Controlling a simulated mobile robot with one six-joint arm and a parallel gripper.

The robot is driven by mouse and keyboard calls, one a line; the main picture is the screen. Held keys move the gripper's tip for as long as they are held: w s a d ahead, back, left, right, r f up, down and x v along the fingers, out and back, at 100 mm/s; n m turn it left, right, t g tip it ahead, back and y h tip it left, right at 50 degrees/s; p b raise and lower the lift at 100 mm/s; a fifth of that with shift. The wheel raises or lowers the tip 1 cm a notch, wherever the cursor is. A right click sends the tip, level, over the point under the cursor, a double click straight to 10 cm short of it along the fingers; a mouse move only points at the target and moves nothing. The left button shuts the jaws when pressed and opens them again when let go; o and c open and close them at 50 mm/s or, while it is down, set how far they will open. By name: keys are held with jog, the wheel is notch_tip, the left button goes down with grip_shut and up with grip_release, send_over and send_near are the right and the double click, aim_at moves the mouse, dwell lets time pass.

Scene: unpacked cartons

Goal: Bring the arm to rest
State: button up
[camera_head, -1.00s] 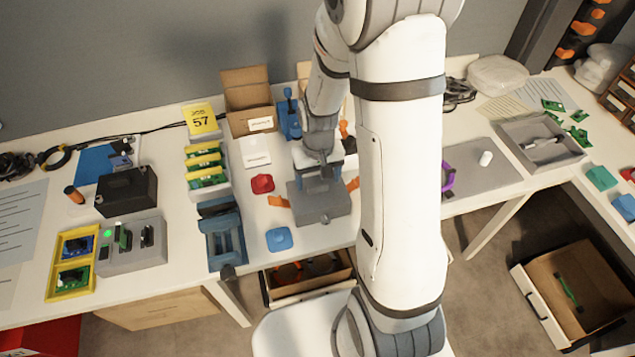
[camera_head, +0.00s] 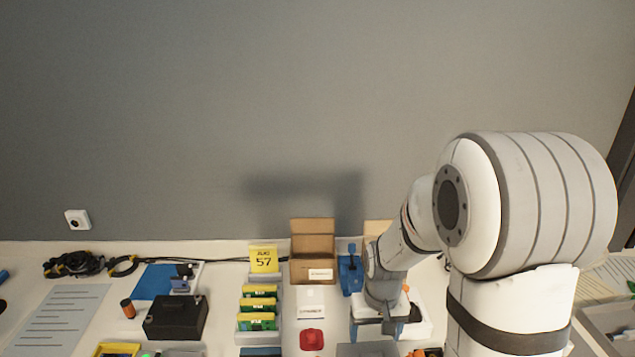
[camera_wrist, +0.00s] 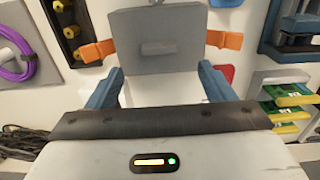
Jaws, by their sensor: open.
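My arm (camera_head: 515,310) stands at the right of the head view, bent over the table, with its elbow high. My gripper (camera_head: 388,327) hangs low over the table's back part. In the wrist view, my gripper (camera_wrist: 160,88) has its two blue fingers wide apart with nothing held between them. A grey block (camera_wrist: 155,40) with orange tabs on both sides lies beyond the fingertips. Its top edge (camera_head: 367,350) just shows at the bottom of the head view. I cannot tell how far the fingers are above the table.
An open carton (camera_head: 312,245), a yellow card (camera_head: 263,259) and green packs (camera_head: 258,306) stand left of my gripper. A black box (camera_head: 176,318) is further left. A purple coil (camera_wrist: 15,55) shows in the wrist view.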

jog(key=s+r+t, duration=0.3)
jog(key=s+r, duration=1.1)
jog(key=r, duration=0.1)
jog(key=shift+w, duration=0.1)
jog(key=shift+c, duration=0.6)
